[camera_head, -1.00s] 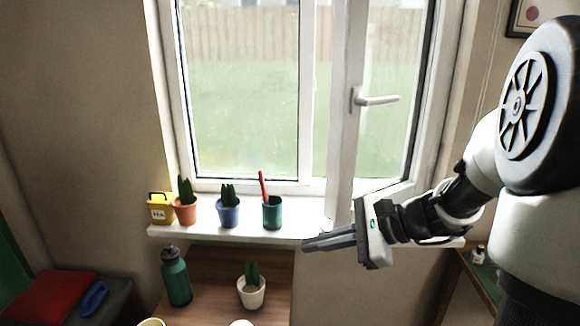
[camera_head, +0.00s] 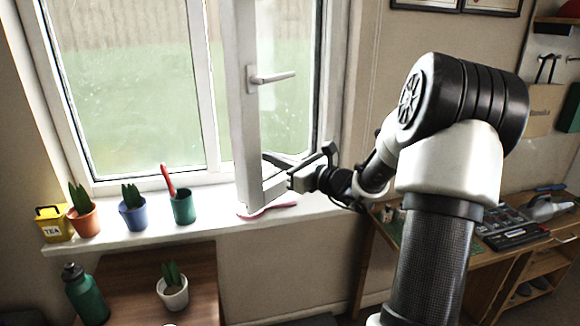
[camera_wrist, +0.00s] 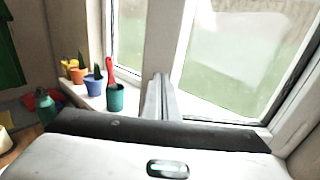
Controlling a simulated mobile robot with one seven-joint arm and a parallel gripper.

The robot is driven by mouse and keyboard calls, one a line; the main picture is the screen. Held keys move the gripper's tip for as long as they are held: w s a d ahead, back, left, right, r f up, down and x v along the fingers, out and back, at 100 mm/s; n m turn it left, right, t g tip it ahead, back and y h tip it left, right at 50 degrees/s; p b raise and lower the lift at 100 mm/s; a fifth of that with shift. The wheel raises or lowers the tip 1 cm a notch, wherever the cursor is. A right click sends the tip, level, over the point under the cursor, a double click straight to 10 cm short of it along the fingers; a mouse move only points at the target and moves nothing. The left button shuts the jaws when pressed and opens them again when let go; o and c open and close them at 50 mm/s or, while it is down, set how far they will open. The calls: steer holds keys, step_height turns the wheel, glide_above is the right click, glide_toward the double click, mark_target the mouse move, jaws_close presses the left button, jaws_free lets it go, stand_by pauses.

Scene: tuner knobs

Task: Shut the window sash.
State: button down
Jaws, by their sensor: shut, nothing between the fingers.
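The window sash (camera_head: 246,110) is the right-hand pane. It stands ajar, its handle-side edge swung inward from the centre post. Its white handle (camera_head: 270,77) sticks out to the right, partway up that edge. My gripper (camera_head: 272,160) is at the lower part of the sash, just right of the handle-side edge and above the sill. It is shut and empty. I cannot tell whether it touches the sash. In the wrist view my shut fingers (camera_wrist: 160,88) point towards the window, and a glass pane fills the right side.
A pink object (camera_head: 268,208) lies below my gripper. A cluttered workbench (camera_head: 520,230) is at right.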

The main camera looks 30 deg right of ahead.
mark_target(255, 151)
steer(key=shift+x, duration=1.8)
steer(key=shift+w, duration=0.1)
